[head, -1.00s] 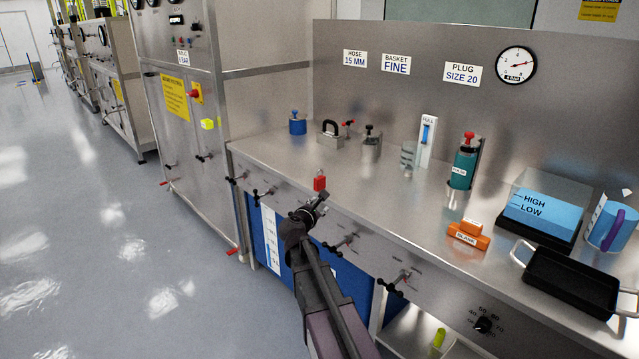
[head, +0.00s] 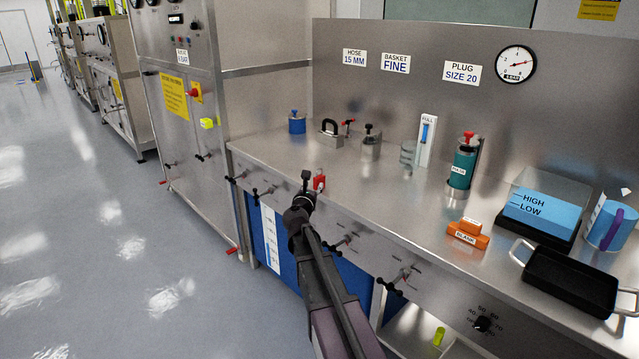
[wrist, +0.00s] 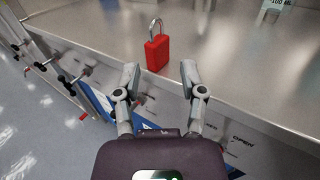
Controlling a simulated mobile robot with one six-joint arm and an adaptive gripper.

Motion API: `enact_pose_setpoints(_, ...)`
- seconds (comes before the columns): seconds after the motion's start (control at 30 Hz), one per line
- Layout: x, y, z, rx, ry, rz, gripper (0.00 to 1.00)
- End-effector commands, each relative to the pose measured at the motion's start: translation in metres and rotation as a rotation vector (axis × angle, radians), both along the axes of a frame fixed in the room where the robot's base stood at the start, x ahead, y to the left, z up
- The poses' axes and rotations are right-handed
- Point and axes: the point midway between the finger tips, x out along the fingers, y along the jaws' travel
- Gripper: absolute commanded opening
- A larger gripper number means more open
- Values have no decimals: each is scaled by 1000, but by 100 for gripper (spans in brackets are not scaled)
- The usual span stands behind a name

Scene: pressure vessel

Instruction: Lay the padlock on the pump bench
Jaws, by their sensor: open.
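The red padlock (wrist: 157,53) with a silver shackle stands upright on the steel pump bench (wrist: 240,60), near its front edge. In the head view the padlock (head: 320,182) is small and partly hidden behind my gripper (head: 305,182). In the wrist view my gripper (wrist: 160,82) is open, its two fingers apart and nothing between them. The padlock lies just beyond the fingertips, roughly centred between them, and does not appear to be touched.
Valve handles (head: 345,242) stick out along the bench's front panel. Behind the padlock stand a blue canister (head: 297,124) and a metal block with a black handle (head: 330,135). An orange block (head: 468,236) and a black tray (head: 570,281) are to the right. Bench top around the padlock is clear.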

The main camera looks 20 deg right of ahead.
Motion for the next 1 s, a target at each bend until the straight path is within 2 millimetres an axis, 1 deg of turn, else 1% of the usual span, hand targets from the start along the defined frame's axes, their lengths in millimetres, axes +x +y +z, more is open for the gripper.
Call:
enact_pose_setpoints(0.03, 7, -4, 0, 1, -1, -1, 53)
enact_pose_setpoints(0.2, 27, -19, 0, 1, -1, 0, 53)
enact_pose_setpoints(0.43, 51, -37, 0, 1, -1, 0, 53)
enact_pose_setpoints(0.6, 58, -43, 0, 1, -1, 1, 53)
enact_pose_setpoints(1.0, 59, -43, 0, 1, -1, 1, 53)
